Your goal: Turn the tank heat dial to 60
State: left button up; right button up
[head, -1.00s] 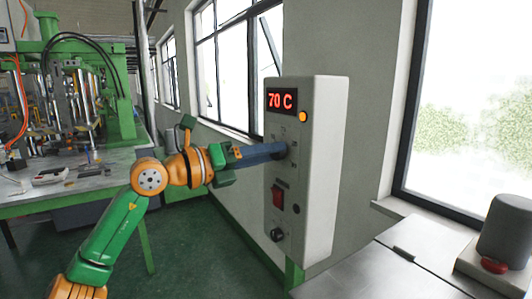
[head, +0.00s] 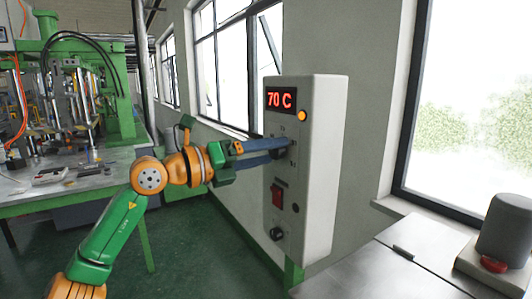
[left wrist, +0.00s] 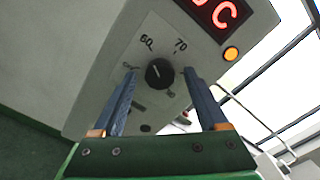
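The grey control box (head: 319,170) is on the wall, with a red display (head: 281,99) reading 70 C. The round black heat dial (left wrist: 159,72) shows in the left wrist view with the marks 60 and 70 around it; I cannot tell exactly where its pointer stands. In the head view the dial is mostly hidden by the fingertips. My left gripper (head: 281,147) is open, its two blue fingers spread apart at the dial. In the left wrist view the gripper (left wrist: 158,76) has one finger on each side of the dial, with a gap to it. My right gripper is out of view.
Below the dial are a red switch (head: 277,194) and a black knob (head: 276,234). An orange lamp (head: 302,116) is beside the display. A metal table (head: 385,262) stands at the lower right, and a green machine (head: 115,105) on a bench at left.

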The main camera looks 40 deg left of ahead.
pick_arm(q)
jog(key=shift+s+a+f+b, duration=0.1)
jog(key=shift+s+f+b, duration=0.1)
jog(key=shift+b, duration=0.1)
jog(key=b+v, duration=0.4)
jog(key=v, duration=0.2)
jog(key=shift+s+r, duration=0.25)
jog(key=shift+s, duration=0.05)
jog(key=shift+a, duration=0.1)
